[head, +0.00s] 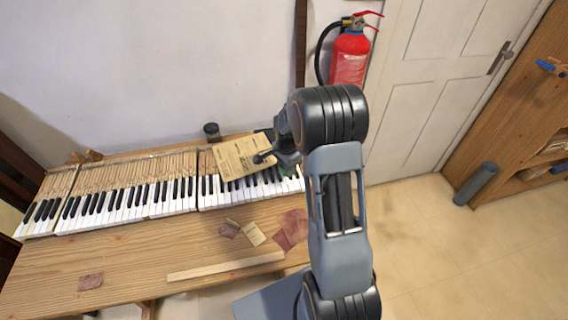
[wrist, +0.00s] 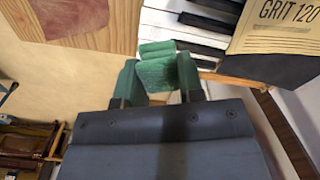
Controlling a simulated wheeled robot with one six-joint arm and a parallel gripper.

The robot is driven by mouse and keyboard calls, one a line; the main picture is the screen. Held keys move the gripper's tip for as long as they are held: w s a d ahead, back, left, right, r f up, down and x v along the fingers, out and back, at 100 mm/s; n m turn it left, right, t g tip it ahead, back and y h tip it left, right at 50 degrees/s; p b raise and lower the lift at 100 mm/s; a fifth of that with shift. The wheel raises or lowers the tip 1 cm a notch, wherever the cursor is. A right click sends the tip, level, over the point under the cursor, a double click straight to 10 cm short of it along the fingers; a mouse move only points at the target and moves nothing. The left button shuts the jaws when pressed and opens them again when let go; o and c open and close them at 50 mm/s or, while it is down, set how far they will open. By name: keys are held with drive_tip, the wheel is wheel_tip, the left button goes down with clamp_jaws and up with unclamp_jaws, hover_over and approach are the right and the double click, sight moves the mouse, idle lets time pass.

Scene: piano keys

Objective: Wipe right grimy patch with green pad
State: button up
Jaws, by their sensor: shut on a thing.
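The green pad (wrist: 157,72) is between the two fingers of my gripper (wrist: 158,80), which is shut on it. In the wrist view the pad is at the end of the piano keys (wrist: 185,38), close to their white front ends; I cannot tell whether it touches them. In the head view my gripper is over the right end of the keyboard (head: 130,200), with a little green (head: 286,172) showing beside it. My arm and the tan sandpaper sheet hide part of that end. I cannot make out a grimy patch in either view.
A tan sandpaper sheet (head: 238,158), marked GRIT 120 in the wrist view (wrist: 285,25), lies over the right keys. Reddish sheets (head: 292,228) and a wood strip (head: 225,267) lie on the wooden bench (head: 130,250). A dark jar (head: 212,132) stands behind the keys.

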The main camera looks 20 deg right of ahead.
sight(293, 184)
drive_tip(key=shift+f+b, duration=1.85)
drive_tip(key=shift+f, duration=0.95)
drive_tip(key=shift+f+b, duration=0.75)
drive_tip(key=shift+f, duration=0.25)
drive_tip(key=shift+s+d, duration=0.1)
drive_tip(key=shift+s+d+r, duration=0.1)
drive_tip(key=shift+s+d, duration=0.1)
drive_tip(key=shift+d, duration=1.05)
drive_tip(key=shift+w+r, duration=0.1)
drive_tip(key=shift+r, duration=0.35)
drive_tip(key=shift+c, duration=0.2)
drive_tip(key=shift+s+d+f, duration=0.15)
drive_tip(key=shift+d, duration=0.35)
drive_tip(key=shift+s+d+f, duration=0.1)
drive_tip(key=shift+s+d, duration=0.05)
drive_tip(key=shift+d, duration=0.3)
drive_tip(key=a, duration=0.3)
drive_tip(key=w+a, duration=0.1)
drive_tip(key=a, duration=0.1)
drive_tip(key=shift+d, duration=0.2)
drive_tip(key=shift+r, duration=0.1)
